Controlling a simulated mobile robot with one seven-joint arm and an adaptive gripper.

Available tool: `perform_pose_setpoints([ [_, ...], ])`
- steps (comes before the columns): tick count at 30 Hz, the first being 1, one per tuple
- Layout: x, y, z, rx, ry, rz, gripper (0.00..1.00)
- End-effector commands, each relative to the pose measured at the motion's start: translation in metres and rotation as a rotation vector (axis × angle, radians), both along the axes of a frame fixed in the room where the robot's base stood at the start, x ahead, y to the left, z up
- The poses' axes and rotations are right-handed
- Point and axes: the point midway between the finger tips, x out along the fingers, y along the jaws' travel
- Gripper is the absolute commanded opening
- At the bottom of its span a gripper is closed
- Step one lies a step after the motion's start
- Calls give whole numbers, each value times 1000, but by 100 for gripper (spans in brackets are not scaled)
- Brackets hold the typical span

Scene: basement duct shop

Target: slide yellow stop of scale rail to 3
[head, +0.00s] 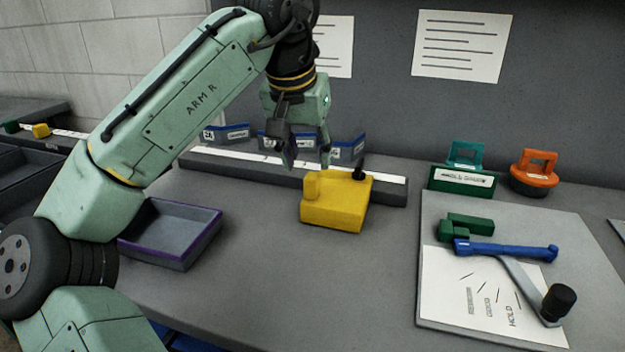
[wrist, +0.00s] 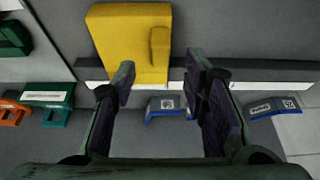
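The yellow stop (head: 335,203) is a block with a small raised tab, sitting on the scale rail (head: 240,170) near its right end. A black knob (head: 360,168) stands beside its back right corner. The rail is a long dark bar with a white strip; no numbers on it can be read. My gripper (head: 306,160) is open and empty, above and behind the stop, slightly left of it. In the wrist view, the open fingers (wrist: 162,80) point toward the rail (wrist: 265,72), and the stop (wrist: 122,42) lies at upper left, partly beyond one fingertip.
Blue label holders (head: 285,140) stand behind the rail. A purple-rimmed tray (head: 190,255) sits front left. At right, a grey board (head: 435,310) holds green and blue parts and a black-knobbed lever (head: 530,290); teal and orange (head: 536,172) holders stand behind. The bench front centre is clear.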

Motion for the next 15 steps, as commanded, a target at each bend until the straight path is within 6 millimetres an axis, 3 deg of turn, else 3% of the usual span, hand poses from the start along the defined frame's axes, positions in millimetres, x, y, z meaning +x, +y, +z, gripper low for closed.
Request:
perform_pose_setpoints([
  [6, 15, -5, -40, 1, 0, -1, 40],
  [15, 27, -9, -68, -1, -4, -1, 40],
])
